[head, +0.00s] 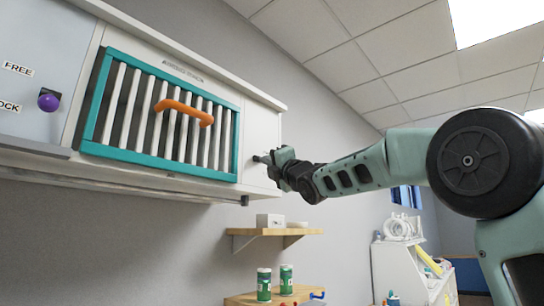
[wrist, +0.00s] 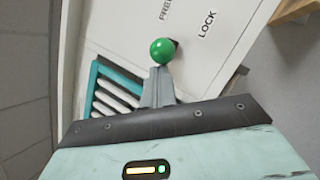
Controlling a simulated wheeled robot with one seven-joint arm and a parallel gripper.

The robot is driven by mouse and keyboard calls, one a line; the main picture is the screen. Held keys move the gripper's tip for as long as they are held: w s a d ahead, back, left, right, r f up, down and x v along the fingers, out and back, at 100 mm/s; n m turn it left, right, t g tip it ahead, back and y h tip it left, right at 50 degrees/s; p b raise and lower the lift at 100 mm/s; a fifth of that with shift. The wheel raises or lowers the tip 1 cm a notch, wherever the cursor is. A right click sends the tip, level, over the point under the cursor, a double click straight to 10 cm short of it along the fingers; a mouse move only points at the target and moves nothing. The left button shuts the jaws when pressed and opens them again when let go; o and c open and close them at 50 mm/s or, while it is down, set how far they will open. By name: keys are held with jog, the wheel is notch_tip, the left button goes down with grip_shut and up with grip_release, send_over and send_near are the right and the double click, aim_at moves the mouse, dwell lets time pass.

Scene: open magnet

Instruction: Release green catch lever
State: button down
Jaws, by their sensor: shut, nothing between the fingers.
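The green catch lever shows as a round green knob (wrist: 162,50) on a white panel in the wrist view. A short dark part shows just right of the knob, below the printed words FREE and LOCK. My gripper (wrist: 158,72) is shut and empty, its fingertips just below the knob in that picture. I cannot tell whether they touch it. In the head view my gripper (head: 262,158) is in front of the right end of the white cabinet (head: 262,125), and it hides the green knob there.
A teal-framed slatted grille (head: 160,162) with an orange handle (head: 184,112) fills the cabinet's front. A purple knob (head: 48,101) is at far left beside FREE and LOCK labels. Below are a wooden shelf (head: 238,232) and green cans (head: 264,285).

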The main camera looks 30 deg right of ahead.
jog(key=shift+s+d+r+g+p, duration=0.1)
jog(key=shift+r+g+p, duration=0.35)
jog(key=shift+p, duration=0.1)
jog(key=shift+r+g+p, duration=0.25)
jog(key=shift+g+p, duration=0.1)
jog(key=shift+p, duration=0.15)
jog(key=shift+s+r+p, duration=0.1)
jog(key=shift+r+p, duration=0.25)
jog(key=shift+p, duration=0.1)
jog(key=shift+d+r+p, duration=0.1)
jog(key=shift+r+p, duration=0.25)
jog(key=shift+r, duration=0.45)
